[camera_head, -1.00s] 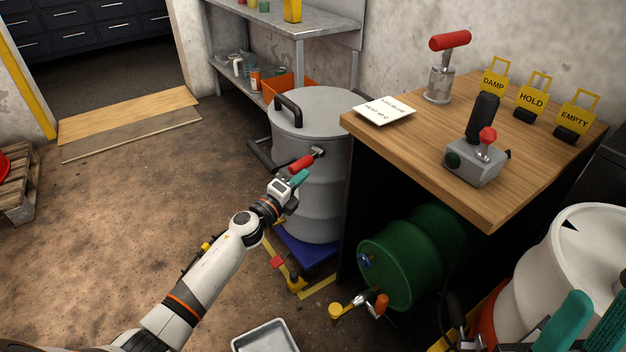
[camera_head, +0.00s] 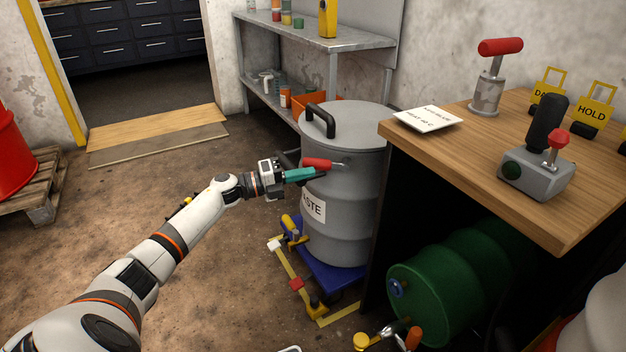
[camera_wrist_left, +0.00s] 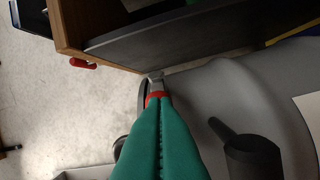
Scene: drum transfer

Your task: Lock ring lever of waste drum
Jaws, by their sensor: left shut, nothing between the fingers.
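The grey waste drum (camera_head: 345,225) stands upright, with a lid and a black lid handle (camera_head: 318,121). Its ring lever (camera_head: 317,163) has a red grip that sticks out to the left from a metal piece at the drum's upper side. My left gripper (camera_head: 312,173) has its teal fingers shut and empty, just below and in front of the red grip. In the left wrist view the shut fingertips (camera_wrist_left: 158,98) overlap the red grip (camera_wrist_left: 157,94); I cannot tell whether they touch. The fingers hide part of the lever there. My right gripper is out of view.
The drum stands on a blue base (camera_head: 333,275) with yellow parts. A wooden workbench (camera_head: 480,165) is close on its right, with a green drum (camera_head: 450,285) below. A metal shelf (camera_head: 315,35) stands behind. The floor (camera_head: 140,200) at left is mostly clear.

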